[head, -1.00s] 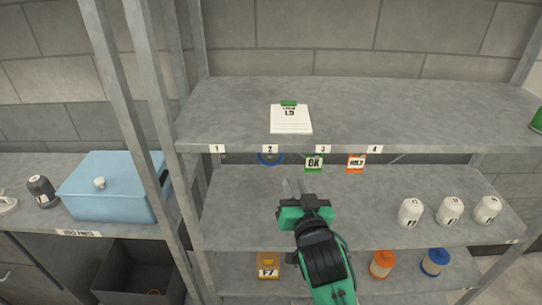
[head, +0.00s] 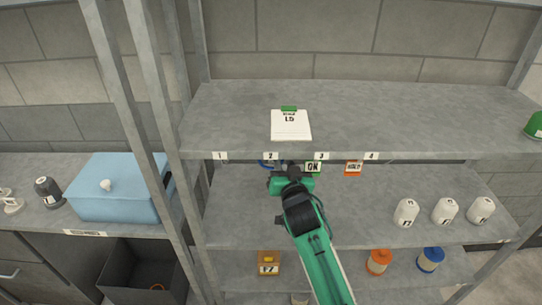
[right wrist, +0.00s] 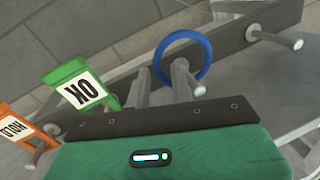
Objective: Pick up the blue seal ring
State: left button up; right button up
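The blue seal ring (right wrist: 208,57) hangs on a peg under the front edge of the upper shelf. In the head view a small part of the ring (head: 264,165) shows below label 2, and my right gripper hides the rest. My right gripper (head: 283,164) reaches up to it from below. In the right wrist view its two grey fingers (right wrist: 162,84) stand apart, with the ring's left side just beyond the gap between them. The fingers look empty, and I cannot tell whether one touches the ring. My left gripper is not in view.
A green OK tag (right wrist: 80,85) and an orange HOLD tag (right wrist: 20,125) hang close beside the gripper. The upper shelf edge (head: 420,154) is just above. White bottles (head: 444,211) stand at right on the middle shelf. A blue box (head: 115,190) is at left.

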jog(key=shift+w, duration=0.2)
grip_shut()
jog(key=shift+r, duration=0.15)
jog(key=r+b+v, duration=0.1)
jog(key=b+v, duration=0.4)
jog(key=v, duration=1.3)
jog(key=shift+b, duration=0.35)
